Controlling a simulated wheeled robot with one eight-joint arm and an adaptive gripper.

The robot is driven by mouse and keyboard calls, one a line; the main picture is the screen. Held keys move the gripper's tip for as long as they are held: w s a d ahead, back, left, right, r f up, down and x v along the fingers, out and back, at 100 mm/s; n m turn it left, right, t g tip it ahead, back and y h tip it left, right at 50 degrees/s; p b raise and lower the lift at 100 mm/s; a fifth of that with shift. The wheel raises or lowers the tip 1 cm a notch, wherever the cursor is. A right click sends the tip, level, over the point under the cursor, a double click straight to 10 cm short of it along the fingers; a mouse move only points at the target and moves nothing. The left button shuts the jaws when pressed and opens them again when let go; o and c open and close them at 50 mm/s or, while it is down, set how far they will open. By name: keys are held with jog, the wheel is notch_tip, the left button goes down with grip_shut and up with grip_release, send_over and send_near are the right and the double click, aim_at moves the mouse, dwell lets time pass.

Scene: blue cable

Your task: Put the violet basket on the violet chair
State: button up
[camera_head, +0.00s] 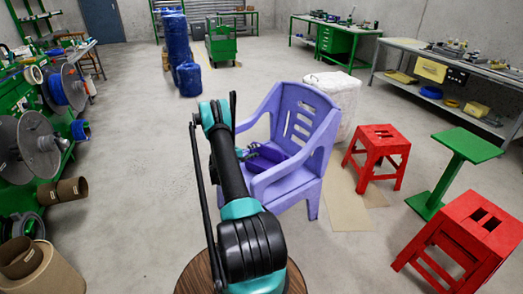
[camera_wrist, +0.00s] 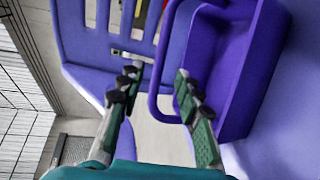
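The violet chair (camera_head: 318,150) stands in mid-floor in the head view, with its slatted backrest towards the right rear. The darker violet basket (camera_head: 266,157) is at its seat, between the armrests, partly hidden by the near armrest and my arm. In the wrist view the basket (camera_wrist: 222,65) fills the upper right, with its looped handle to the left. The chair (camera_wrist: 85,45) shows behind. My gripper (camera_wrist: 155,80) is open, its fingers apart on either side of the handle's bar. I cannot tell whether either finger touches it.
A white block (camera_head: 332,98) stands behind the chair. Red stools (camera_head: 378,150) and a green stand (camera_head: 455,165) are to the right. Green racks with reels (camera_head: 38,145) line the left side. Blue wrapped cylinders (camera_head: 177,45) stand at the back. The floor left of the chair is clear.

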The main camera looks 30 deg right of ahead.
jog(key=s+a+r+t+y, duration=0.15)
jog(key=a+r+y, duration=0.25)
jog(key=a+r, duration=0.8)
jog(key=s+a+r+m+y, duration=0.1)
jog(key=s+a+r+y, duration=0.3)
jog(key=s+a+r, duration=0.55)
jog(key=s+a+y, duration=0.4)
jog(key=s+a, duration=0.6)
jog(key=s, duration=0.4)
jog(key=s+a+t+y, duration=0.1)
jog(key=s+a+y, duration=0.2)
jog(key=s+a, duration=0.8)
jog(key=s, duration=0.3)
jog(key=shift+m+y, duration=0.4)
